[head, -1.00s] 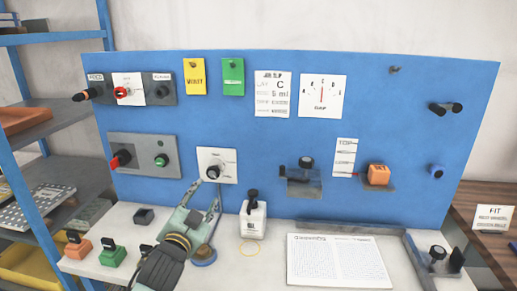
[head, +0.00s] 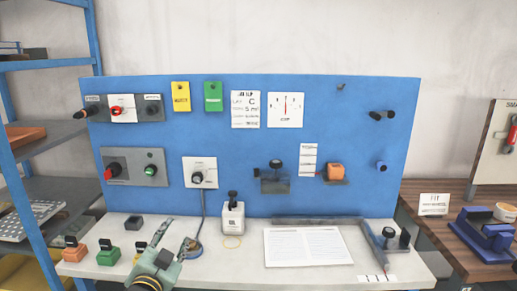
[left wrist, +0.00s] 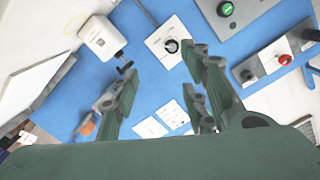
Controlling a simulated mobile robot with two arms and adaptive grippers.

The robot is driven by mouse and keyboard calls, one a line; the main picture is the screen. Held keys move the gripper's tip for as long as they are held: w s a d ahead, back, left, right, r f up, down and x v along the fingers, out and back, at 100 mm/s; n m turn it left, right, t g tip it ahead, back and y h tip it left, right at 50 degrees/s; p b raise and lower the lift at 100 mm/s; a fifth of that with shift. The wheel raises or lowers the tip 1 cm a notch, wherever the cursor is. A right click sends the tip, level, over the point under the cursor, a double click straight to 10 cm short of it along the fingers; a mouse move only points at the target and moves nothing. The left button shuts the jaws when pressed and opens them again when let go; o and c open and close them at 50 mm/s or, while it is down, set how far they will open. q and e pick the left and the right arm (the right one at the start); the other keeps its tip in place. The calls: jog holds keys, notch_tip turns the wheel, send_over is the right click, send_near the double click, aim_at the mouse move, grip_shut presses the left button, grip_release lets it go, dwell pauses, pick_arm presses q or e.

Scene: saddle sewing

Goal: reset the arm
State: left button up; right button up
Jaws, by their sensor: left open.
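My left gripper (head: 176,236) is open and empty in the head view, low in front of the white bench top. It points up toward the blue panel (head: 250,140), apart from the dial plate. In the left wrist view its fingers (left wrist: 160,90) are spread wide with nothing between them. My right gripper is not in view.
An orange block (head: 75,251) and a green block (head: 107,250) stand at the bench's left. An open sheet (head: 307,247) lies at centre right. A blue shelf rack (head: 45,65) is at the left. A wooden table (head: 432,230) with a blue device (head: 484,233) is at the right.

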pick_arm(q)
jog(key=s+d+f+n+g, duration=0.1)
jog(key=s+f+n+g, duration=0.55)
jog(key=s+f, duration=1.6)
jog(key=s+f+m+g, duration=0.2)
jog(key=s+g, duration=0.5)
jog(key=s, duration=0.9)
notch_tip(320, 180, down, 24)
jog(key=g, duration=0.1)
jog(key=s+a+f+g, duration=0.1)
jog(key=s+a+f, duration=0.1)
jog(key=s+f, duration=1.6)
jog(key=shift+g, duration=0.35)
jog(key=shift+a, duration=0.1)
